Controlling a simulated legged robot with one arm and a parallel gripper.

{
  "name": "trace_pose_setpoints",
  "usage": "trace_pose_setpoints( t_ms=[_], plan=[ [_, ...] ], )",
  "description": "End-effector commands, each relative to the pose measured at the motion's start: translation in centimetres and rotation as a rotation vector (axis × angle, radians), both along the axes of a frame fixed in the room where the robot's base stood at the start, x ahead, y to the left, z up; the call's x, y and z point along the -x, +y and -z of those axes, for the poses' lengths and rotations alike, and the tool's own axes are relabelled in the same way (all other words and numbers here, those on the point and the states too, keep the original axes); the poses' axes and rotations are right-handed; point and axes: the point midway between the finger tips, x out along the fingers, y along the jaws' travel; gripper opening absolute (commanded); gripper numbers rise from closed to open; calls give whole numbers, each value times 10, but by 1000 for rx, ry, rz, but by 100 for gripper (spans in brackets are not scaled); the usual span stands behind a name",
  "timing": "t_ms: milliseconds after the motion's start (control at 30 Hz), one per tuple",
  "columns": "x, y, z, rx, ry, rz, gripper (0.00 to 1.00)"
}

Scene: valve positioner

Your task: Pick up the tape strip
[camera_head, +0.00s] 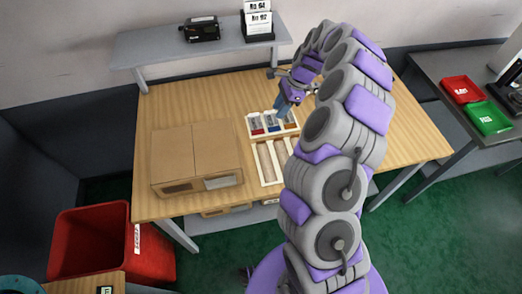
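My gripper (281,107) hangs at the end of my grey and purple arm, over the back of a cream compartment tray (248,126) on the wooden table. Blue-grey parts show at its tip. I cannot tell whether these are fingers or something held, nor whether the gripper is open or shut. The tray's compartments hold small items with red, blue and orange fronts. No tape strip can be made out for certain at this size. My arm hides the area to the right of the tray.
A brown cardboard box (195,158) stands left of the tray. A cream tray with long slots (259,163) lies in front. A grey shelf (160,45) stands behind the table. A red bin (85,245) is at lower left. Red (461,89) and green trays (487,117) sit at right.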

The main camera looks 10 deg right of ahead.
Motion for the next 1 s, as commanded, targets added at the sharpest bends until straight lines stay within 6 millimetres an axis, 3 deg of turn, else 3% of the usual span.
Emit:
trace_pose_setpoints(
  t_ms=[500, 1000],
  plan=[
    [-1, 41, 91, 3, 3, -2, 33],
    [1, 57, 128, 2, 4, -4, 33]
  ],
)
